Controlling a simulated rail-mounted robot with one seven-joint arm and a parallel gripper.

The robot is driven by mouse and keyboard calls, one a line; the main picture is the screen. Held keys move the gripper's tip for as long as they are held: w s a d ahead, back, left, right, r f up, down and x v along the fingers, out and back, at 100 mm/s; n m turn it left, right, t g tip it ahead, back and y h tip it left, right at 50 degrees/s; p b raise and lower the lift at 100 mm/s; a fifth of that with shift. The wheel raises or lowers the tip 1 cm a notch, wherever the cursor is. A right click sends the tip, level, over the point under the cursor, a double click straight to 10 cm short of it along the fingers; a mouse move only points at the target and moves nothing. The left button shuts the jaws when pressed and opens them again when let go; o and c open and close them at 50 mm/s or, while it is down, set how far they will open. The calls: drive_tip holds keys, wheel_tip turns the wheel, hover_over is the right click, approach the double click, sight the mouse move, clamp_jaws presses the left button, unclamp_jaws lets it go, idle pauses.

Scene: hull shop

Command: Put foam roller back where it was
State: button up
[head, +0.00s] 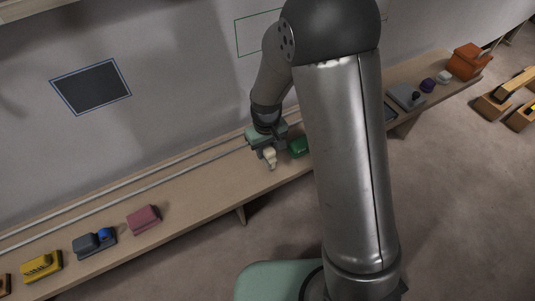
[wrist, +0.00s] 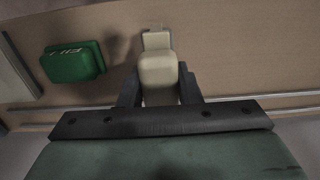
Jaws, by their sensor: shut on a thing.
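A cream foam roller (wrist: 158,72) with a blocky body and a narrower end piece is between the fingers of my gripper (wrist: 160,90). My gripper is shut on it. In the head view, the cream roller (head: 270,158) shows below my gripper (head: 267,148), over the wooden shelf (head: 200,190). I cannot tell whether it touches the shelf. My fingers and palm hide its near end in the wrist view.
A green case (wrist: 72,62) lies close beside the roller. On the shelf's left part are a pink block (head: 144,219), a grey-blue item (head: 94,243) and a yellow item (head: 42,266). An orange bin (head: 468,62) stands far right. Shelf between pink block and gripper is clear.

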drive_tip(key=shift+w+d+f, duration=0.15)
drive_tip(key=shift+w+f, duration=0.1)
drive_tip(key=shift+f, duration=0.15)
drive_tip(key=shift+w+f, duration=0.1)
drive_tip(key=shift+f, duration=1.45)
drive_tip(key=shift+f+b, duration=0.2)
drive_tip(key=shift+b, duration=0.15)
drive_tip(key=o, duration=0.9)
drive_tip(key=shift+r, duration=0.1)
